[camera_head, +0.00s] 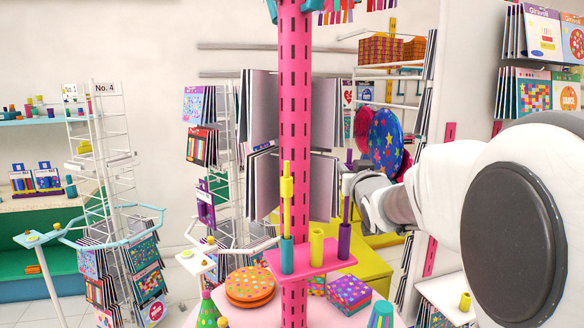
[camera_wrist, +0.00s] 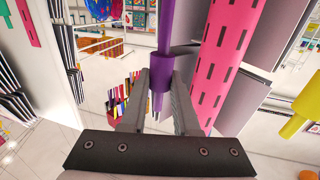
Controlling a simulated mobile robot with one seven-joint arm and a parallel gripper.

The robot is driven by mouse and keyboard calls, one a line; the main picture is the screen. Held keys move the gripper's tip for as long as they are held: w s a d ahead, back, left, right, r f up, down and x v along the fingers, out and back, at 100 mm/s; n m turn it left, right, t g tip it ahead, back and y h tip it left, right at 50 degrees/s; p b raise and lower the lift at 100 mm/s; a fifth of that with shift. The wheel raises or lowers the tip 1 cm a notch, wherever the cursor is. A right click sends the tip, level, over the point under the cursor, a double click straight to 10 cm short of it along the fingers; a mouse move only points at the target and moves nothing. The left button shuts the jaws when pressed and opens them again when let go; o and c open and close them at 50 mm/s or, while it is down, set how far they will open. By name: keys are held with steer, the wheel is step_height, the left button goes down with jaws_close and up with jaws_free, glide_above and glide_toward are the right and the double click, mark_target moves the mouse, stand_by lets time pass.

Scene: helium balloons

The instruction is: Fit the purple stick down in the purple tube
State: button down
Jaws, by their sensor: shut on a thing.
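The purple stick (camera_head: 349,157) stands upright in the head view, with my gripper (camera_head: 349,183) closed around its middle. In the wrist view, the purple stick (camera_wrist: 160,83) has a thick sleeve between the two fingers of my gripper (camera_wrist: 163,98), and a thinner end shows beyond it. The purple tube (camera_head: 344,242) stands at the right end of a small pink shelf (camera_head: 310,263). The stick's lower end is directly above or at the tube's mouth; I cannot tell whether it is inside.
A yellow tube (camera_head: 316,245) stands beside the purple tube. A teal tube (camera_head: 287,256) at the shelf's left end holds an upright yellow stick (camera_head: 286,190). The pink slotted post (camera_head: 293,120) rises close behind the shelf. Grey panels (camera_head: 323,110) stick out from the post near my gripper.

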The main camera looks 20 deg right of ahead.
steer(key=shift+f+b, duration=0.6)
steer(key=shift+f, duration=0.1)
steer(key=c, duration=0.6)
jaws_free()
steer(key=shift+s, duration=0.15)
steer(key=v, duration=0.8)
steer(key=shift+r+b, duration=0.1)
steer(key=shift+b, duration=0.3)
steer(key=shift+r, duration=0.1)
steer(key=shift+w, duration=0.2)
